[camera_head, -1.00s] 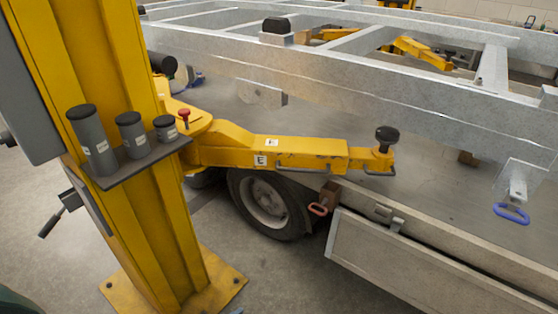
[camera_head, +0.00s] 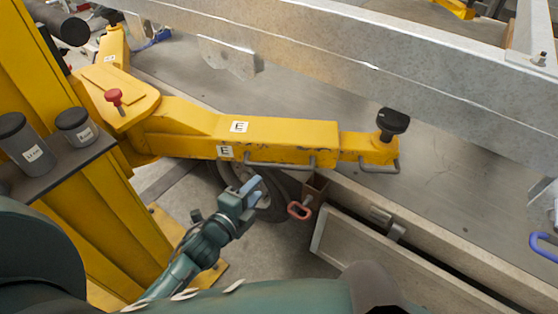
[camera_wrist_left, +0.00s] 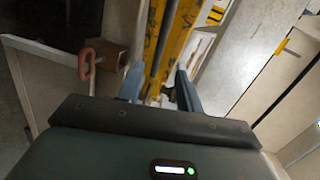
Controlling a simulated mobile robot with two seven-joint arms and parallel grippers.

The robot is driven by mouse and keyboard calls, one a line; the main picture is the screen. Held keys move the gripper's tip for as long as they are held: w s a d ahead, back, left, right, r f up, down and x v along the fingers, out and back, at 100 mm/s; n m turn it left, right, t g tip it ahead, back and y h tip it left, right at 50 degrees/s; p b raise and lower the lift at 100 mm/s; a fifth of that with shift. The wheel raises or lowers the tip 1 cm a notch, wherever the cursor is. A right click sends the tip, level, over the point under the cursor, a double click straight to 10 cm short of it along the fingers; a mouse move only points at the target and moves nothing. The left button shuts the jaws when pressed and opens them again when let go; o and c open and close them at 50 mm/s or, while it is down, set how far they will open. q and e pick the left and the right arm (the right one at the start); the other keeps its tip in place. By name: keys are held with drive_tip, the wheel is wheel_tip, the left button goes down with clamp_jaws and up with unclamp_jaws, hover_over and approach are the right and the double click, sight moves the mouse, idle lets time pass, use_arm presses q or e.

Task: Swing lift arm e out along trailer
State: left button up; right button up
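Lift arm e (camera_head: 270,135) is a yellow arm with E labels. It reaches from the yellow post at left to the right, under the trailer frame's side rail. A thin grey handle bar (camera_head: 280,166) runs along its near lower side. A black round pad (camera_head: 393,121) stands on its outer end. My left gripper (camera_head: 254,186) is just below and in front of the handle, seemingly apart from it. In the left wrist view its fingers (camera_wrist_left: 160,87) are spread, with the yellow arm (camera_wrist_left: 172,40) beyond and between them. My right gripper is not in view.
The yellow post (camera_head: 95,205) bears a shelf with dark cylinders (camera_head: 25,143). A red-handled bracket (camera_head: 300,209) and a grey side panel (camera_head: 370,255) are right of my left gripper. The galvanized trailer rail (camera_head: 340,55) passes above the arm. A wheel (camera_head: 268,200) is behind my gripper.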

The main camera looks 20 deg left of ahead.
sight(276, 165)
use_arm(q)
drive_tip(key=x, duration=1.1)
drive_tip(key=shift+w+d, duration=0.1)
drive_tip(key=shift+w, duration=0.15)
drive_tip(key=shift+c, duration=0.2)
clamp_jaws()
